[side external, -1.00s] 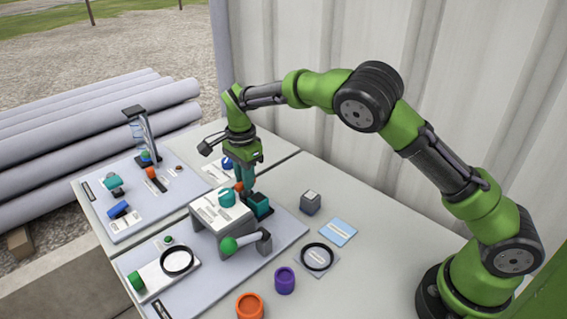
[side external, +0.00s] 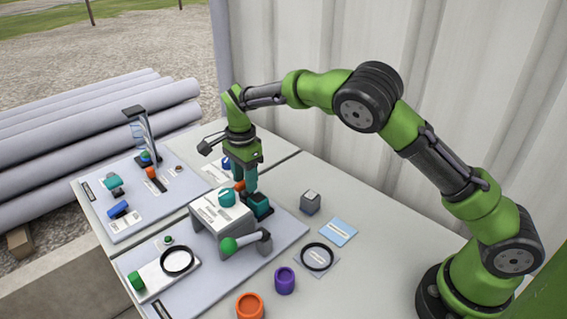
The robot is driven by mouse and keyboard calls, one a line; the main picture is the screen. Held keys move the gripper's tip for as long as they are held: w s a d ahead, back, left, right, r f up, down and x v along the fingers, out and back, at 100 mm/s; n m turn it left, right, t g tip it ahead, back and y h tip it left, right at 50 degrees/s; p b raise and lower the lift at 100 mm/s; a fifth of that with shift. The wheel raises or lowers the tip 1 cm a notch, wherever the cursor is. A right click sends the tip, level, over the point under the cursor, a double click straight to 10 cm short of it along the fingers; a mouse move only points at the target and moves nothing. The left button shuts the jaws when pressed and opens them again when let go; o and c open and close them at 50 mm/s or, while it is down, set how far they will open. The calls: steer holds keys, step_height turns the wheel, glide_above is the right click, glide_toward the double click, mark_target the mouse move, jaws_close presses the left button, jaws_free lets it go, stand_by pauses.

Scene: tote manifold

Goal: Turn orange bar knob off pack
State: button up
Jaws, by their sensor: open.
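An orange knob (side external: 239,186) shows just left of my gripper (side external: 250,188), behind the grey raised box (side external: 216,211) with a teal round knob (side external: 227,197) on top. My gripper points down, with its fingers beside the orange knob and above a teal block (side external: 259,206). It is open. From this angle I cannot tell whether the fingers touch or straddle the orange knob, and its bar direction is partly hidden. Another orange part (side external: 151,173) stands on the far left board.
A grey cube (side external: 310,203), a blue card (side external: 338,232), a black ring (side external: 317,257), a purple cup (side external: 285,281) and an orange ring (side external: 249,306) lie on the right. The table's right side is mostly free.

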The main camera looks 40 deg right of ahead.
step_height(320, 180, up, 17)
stand_by(0.4)
steer(key=s+d+n+t, duration=0.2)
steer(key=s+n, duration=0.2)
steer(key=s, duration=0.5)
steer(key=s+d+n+t+y, duration=0.1)
steer(key=s+n, duration=0.4)
steer(key=s, duration=0.5)
steer(key=s+d+n+t+y, duration=0.1)
steer(key=s+d+n+t, duration=0.3)
steer(key=s, duration=0.5)
steer(key=shift+s+r+n, duration=0.2)
steer(key=shift+s+n, duration=0.1)
steer(key=shift+n, duration=0.3)
